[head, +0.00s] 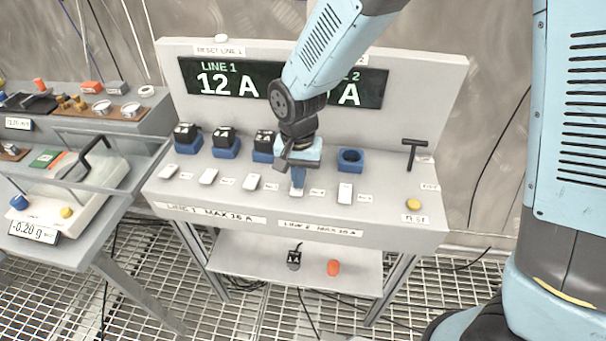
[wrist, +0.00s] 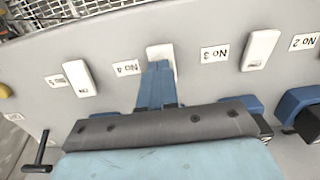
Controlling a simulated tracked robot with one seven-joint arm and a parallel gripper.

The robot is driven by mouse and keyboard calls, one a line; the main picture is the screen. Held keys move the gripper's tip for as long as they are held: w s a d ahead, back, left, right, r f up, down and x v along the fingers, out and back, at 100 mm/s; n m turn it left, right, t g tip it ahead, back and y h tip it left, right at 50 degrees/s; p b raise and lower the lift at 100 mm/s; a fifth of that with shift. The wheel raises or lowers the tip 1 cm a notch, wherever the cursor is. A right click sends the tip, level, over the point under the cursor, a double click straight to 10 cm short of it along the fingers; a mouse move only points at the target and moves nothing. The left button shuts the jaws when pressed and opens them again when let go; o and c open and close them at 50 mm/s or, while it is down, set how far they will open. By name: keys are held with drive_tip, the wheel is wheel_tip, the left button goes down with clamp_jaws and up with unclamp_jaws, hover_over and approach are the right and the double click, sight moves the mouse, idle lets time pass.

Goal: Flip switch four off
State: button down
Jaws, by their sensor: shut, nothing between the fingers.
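Switch four is a white rocker on the sloped grey panel, beside the label "No 4" (wrist: 126,68). In the wrist view the switch (wrist: 160,51) shows its far end beyond my fingertips; the rest is hidden under them. My gripper (wrist: 158,68) is shut with nothing in it, its blue fingers over the switch. I cannot tell whether they touch it or which way the rocker is tipped. In the head view my gripper (head: 298,187) covers most of this switch.
Neighbouring switches three (head: 250,182) and five (head: 345,193) stand close on either side. Behind are blue sockets with black blocks (head: 225,137) and an empty blue socket (head: 350,158). A black T-handle (head: 413,150) stands at right. The display (head: 230,84) reads 12 A for line 1; line 2's number is hidden.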

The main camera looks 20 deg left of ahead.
drive_tip(key=shift+r, duration=0.1)
drive_tip(key=shift+w+r, duration=0.1)
drive_tip(key=shift+r, duration=0.15)
wheel_tip(320, 180, up, 13)
drive_tip(key=shift+w, duration=0.2)
idle(0.4)
drive_tip(key=shift+s+r, duration=0.1)
drive_tip(key=shift+s, duration=0.15)
drive_tip(key=shift+s, duration=0.3)
idle(0.5)
